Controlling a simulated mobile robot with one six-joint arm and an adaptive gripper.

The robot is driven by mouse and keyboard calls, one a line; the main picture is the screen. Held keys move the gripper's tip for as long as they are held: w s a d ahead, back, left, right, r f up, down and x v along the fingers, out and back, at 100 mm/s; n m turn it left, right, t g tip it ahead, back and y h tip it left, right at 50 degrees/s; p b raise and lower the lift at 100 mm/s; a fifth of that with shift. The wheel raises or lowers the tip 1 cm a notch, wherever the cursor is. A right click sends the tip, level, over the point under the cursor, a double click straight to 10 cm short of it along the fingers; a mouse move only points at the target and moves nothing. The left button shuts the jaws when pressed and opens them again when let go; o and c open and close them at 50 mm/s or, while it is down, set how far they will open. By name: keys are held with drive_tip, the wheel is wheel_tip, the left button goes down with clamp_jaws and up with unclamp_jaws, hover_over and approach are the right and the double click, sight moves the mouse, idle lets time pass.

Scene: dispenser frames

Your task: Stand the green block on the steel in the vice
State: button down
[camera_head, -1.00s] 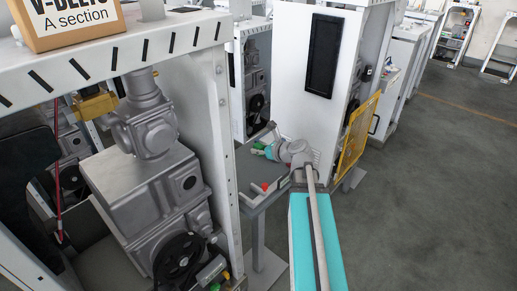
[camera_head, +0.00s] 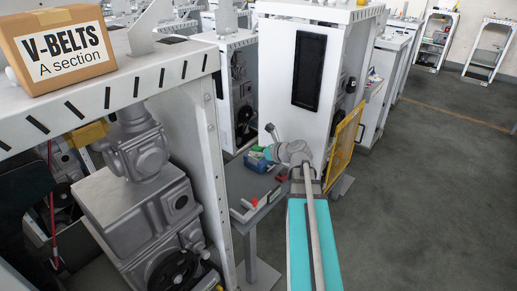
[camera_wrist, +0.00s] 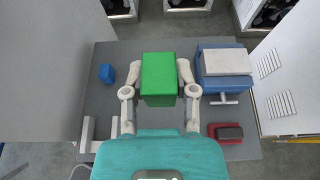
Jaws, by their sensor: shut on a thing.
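My gripper (camera_wrist: 160,90) is shut on the green block (camera_wrist: 159,74), with one finger on each side of it, above the grey table (camera_wrist: 113,57). The blue vice (camera_wrist: 205,84) stands to the right of the block in the wrist view, with a pale steel piece (camera_wrist: 227,62) at its top. The block is beside the vice and apart from it. In the head view the vice (camera_head: 255,162) shows small near my gripper (camera_head: 272,153), and the block is hard to make out there.
A small blue block (camera_wrist: 106,73) lies on the table's left. A red object with a dark top (camera_wrist: 229,132) is at the lower right. A pale angled fixture (camera_wrist: 88,131) is at the lower left. White machine frames (camera_head: 318,60) stand close by the table.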

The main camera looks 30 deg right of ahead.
drive_tip(key=shift+w+d+r+p, duration=0.1)
drive_tip(key=shift+d+r+p, duration=1)
drive_tip(key=shift+d+r, duration=0.5)
drive_tip(key=shift+w+f, duration=0.1)
drive_tip(key=w+d+f+b, duration=0.1)
drive_tip(key=w+f+b, duration=0.1)
drive_tip(key=w, duration=0.1)
drive_tip(key=w+d+f+b, duration=0.2)
drive_tip(key=w+f+b, duration=0.1)
drive_tip(key=w, duration=0.1)
drive_tip(key=w+d+f+b, duration=0.1)
drive_tip(key=w+f+b, duration=0.1)
drive_tip(key=w+b, duration=0.1)
drive_tip(key=shift+w+d+f, duration=0.4)
drive_tip(key=shift+w, duration=0.05)
drive_tip(key=shift+w+d+f+b, duration=0.2)
drive_tip(key=shift+w+f+b, duration=0.3)
drive_tip(key=shift+f, duration=0.1)
drive_tip(key=shift+w+d+f+b, duration=0.25)
drive_tip(key=shift+w+f+b, duration=0.25)
drive_tip(key=shift+f+b, duration=0.2)
drive_tip(key=shift+s+f+b, duration=0.1)
drive_tip(key=shift+f+b, duration=1.2)
drive_tip(key=shift+b, duration=0.05)
drive_tip(key=shift+a+f, duration=0.1)
drive_tip(key=shift+f, duration=0.05)
